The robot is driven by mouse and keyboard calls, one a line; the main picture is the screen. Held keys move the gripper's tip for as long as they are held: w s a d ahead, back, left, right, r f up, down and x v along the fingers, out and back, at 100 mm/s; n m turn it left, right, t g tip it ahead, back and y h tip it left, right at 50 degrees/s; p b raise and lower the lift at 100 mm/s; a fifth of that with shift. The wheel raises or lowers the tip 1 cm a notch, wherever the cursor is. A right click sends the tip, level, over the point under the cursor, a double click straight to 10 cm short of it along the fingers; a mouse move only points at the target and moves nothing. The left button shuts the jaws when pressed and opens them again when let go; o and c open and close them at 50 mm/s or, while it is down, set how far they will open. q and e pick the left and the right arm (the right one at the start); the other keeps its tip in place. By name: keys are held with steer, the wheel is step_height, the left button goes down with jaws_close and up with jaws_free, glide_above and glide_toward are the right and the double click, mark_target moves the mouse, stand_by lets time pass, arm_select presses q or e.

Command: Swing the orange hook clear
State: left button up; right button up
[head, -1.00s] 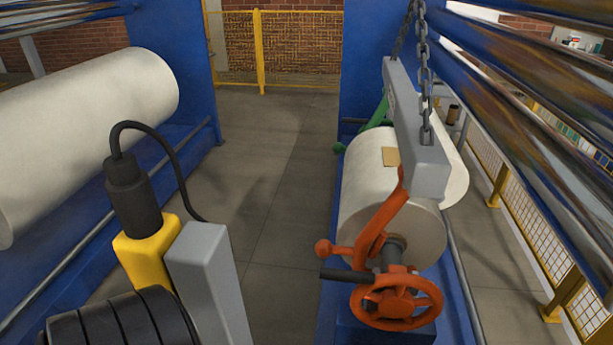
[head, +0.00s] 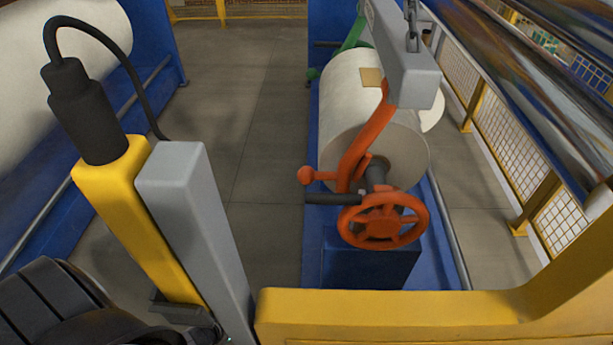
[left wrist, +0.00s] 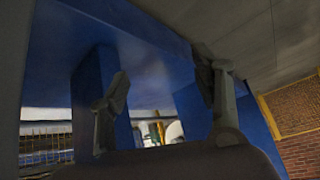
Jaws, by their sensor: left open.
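The orange hook (head: 366,133) hangs from the near end of a grey beam (head: 402,65) in the head view. Its lower end lies against the dark shaft (head: 375,172) at the near end of a white film roll (head: 357,105). An orange ball knob (head: 305,175) sticks out left of it. The hook is not recognisable in that view. My right gripper is not in view.
A chain (head: 411,22) holds the grey beam. A blue stand (head: 372,262) carries the roll. Another large white roll (head: 60,60) is at the left. Metallic rollers (head: 500,80) and a yellow mesh fence (head: 490,130) are at the right. Grey floor (head: 235,130) lies open between.

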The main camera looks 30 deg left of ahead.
mark_target(308, 171)
arm_select(q)
steer(key=w+a+r+m+t+h+b, duration=0.1)
steer(key=w+a+r+t+h+b, duration=0.3)
steer(key=w+r, duration=0.6)
steer(key=w+a+r+m+t+h+b, duration=0.1)
steer(key=w+a+r+t+b, duration=0.3)
steer(key=w+r, duration=0.65)
steer(key=d+r+m+g+h+b, duration=0.1)
steer(key=d+r+m+g+h, duration=0.3)
steer(key=r, duration=0.7)
steer(key=r+m+g+h+b, duration=0.1)
steer(key=r+h, duration=0.5)
steer(key=r, duration=0.5)
steer(key=b+x, duration=0.1)
steer(key=x, duration=0.4)
steer(key=b+x, duration=0.1)
steer(key=x, duration=1)
steer(key=shift+w+d+r+b, duration=0.2)
steer(key=shift+r+b, duration=0.05)
steer(key=shift+b, duration=0.15)
steer(key=shift+c, duration=0.4)
steer(key=shift+r, duration=0.1)
steer(key=c, duration=0.8)
steer(key=shift+r+t, duration=0.1)
steer(key=shift+t, duration=0.2)
jaws_close()
